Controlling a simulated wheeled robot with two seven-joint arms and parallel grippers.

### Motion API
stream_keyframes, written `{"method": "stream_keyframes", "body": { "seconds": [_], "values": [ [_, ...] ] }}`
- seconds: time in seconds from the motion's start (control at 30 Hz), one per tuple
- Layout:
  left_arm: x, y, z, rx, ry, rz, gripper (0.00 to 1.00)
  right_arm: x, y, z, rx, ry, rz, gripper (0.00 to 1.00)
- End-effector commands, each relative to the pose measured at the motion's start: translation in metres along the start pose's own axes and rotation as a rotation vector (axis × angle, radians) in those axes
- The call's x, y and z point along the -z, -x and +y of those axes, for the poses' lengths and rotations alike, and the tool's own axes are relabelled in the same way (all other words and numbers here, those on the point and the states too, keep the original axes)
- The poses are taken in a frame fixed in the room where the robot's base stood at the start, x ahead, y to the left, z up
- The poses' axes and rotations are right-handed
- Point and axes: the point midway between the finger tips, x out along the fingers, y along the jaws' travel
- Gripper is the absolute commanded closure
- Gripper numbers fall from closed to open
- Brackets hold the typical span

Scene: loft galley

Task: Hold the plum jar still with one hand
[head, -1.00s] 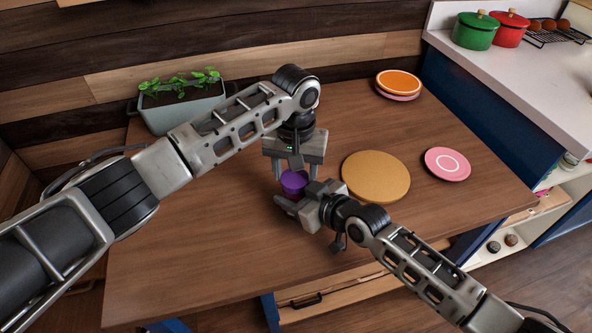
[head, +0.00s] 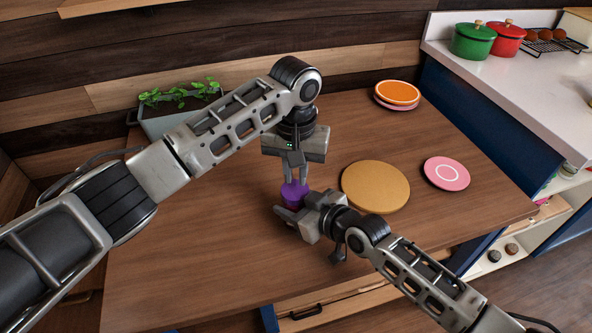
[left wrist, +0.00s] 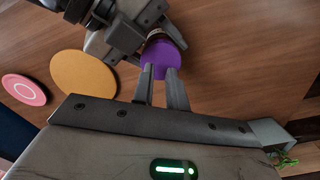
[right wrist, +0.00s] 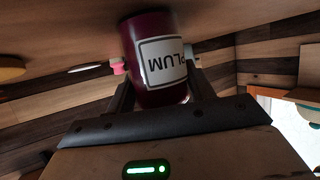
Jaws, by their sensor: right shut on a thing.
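The plum jar (right wrist: 152,85) has a dark plum body and a white label reading PLUM in the right wrist view. Its purple lid (head: 295,189) faces up, and the jar stands upright on the wooden table. My right gripper (head: 287,217) is shut on the jar's body from the near right side; its fingers partly hide the jar. My left gripper (head: 295,180) points down just over the lid. In the left wrist view its fingers are close together with a narrow gap, their tips at the lid (left wrist: 163,57). Whether they touch it is unclear.
A round tan board (head: 376,187) lies right of the jar, with a pink plate (head: 447,174) beyond it. Stacked plates (head: 398,93) sit at the back, and a planter (head: 165,121) at back left. Green (head: 473,41) and red (head: 508,40) pots stand on the white counter. The table's front left is clear.

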Motion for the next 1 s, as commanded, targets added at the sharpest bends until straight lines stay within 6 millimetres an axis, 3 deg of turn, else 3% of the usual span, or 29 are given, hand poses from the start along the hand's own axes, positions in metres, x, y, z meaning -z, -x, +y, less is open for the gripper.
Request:
{"method": "stream_keyframes", "body": {
  "seconds": [0.17, 0.5, 0.77, 0.8, 1.0],
  "values": [
    [0.000, 0.001, 0.000, 0.000, 0.001, 0.001, 0.85, 0.002, 0.000, -0.001, 0.001, -0.001, 0.004, 0.88],
    [0.000, 0.038, -0.001, 0.000, 0.001, 0.001, 0.85, 0.003, 0.000, -0.001, 0.001, 0.000, 0.006, 0.88],
    [0.000, 0.040, -0.001, 0.001, 0.001, 0.000, 0.85, 0.003, 0.000, 0.000, 0.000, 0.000, 0.007, 0.88],
    [0.000, 0.040, -0.001, 0.001, 0.001, 0.000, 0.80, 0.003, 0.000, 0.000, 0.000, 0.000, 0.007, 1.00],
    [0.002, 0.043, 0.001, 0.006, 0.105, 0.009, 0.30, 0.003, 0.000, 0.000, 0.000, 0.000, 0.007, 1.00]
  ]
}}
